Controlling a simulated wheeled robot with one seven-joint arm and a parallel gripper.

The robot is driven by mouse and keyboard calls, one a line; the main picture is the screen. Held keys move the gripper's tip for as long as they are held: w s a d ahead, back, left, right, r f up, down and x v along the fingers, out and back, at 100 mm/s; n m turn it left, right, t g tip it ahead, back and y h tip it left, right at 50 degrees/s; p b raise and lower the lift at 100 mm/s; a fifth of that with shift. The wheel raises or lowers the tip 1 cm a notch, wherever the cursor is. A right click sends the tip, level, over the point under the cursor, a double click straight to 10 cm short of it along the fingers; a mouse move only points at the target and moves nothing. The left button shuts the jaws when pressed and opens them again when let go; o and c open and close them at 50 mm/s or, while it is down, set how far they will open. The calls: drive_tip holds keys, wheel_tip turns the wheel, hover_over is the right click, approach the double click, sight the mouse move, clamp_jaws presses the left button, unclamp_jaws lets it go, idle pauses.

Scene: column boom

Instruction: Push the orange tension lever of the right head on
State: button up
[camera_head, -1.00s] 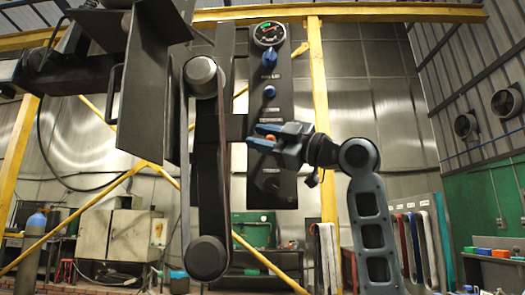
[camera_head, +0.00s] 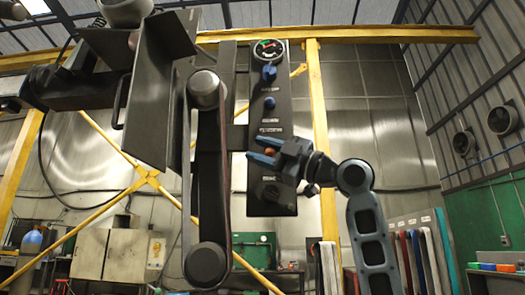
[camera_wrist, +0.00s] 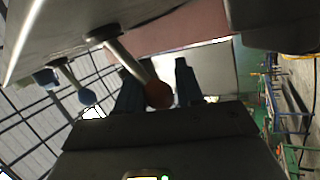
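The orange tension lever ends in an orange ball (camera_head: 270,152) on the dark upright panel (camera_head: 286,190). In the wrist view the ball (camera_wrist: 158,95) sits on a pale metal stem that comes down from the panel. My gripper (camera_head: 262,151) is at the panel with its blue fingers parted, one above and one below the ball in the head view. In the wrist view the fingers (camera_wrist: 160,88) stand left and right of the ball. I cannot tell whether either finger touches it. A black belt head (camera_head: 208,170) with two rollers stands left of the panel.
A round gauge (camera_head: 268,50), a blue lever (camera_head: 269,73) and a blue knob (camera_head: 269,103) sit higher on the panel. A black knob (camera_head: 271,193) sits below my gripper. A yellow post (camera_head: 322,130) stands behind.

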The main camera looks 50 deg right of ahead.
drive_tip(key=o, duration=0.4)
drive_tip(key=shift+w+d+f, duration=0.1)
drive_tip(key=shift+w+d, duration=0.05)
drive_tip(key=shift+d, duration=0.05)
drive_tip(key=shift+c, duration=0.2)
drive_tip(key=b+v, duration=0.1)
drive_tip(key=v, duration=0.7)
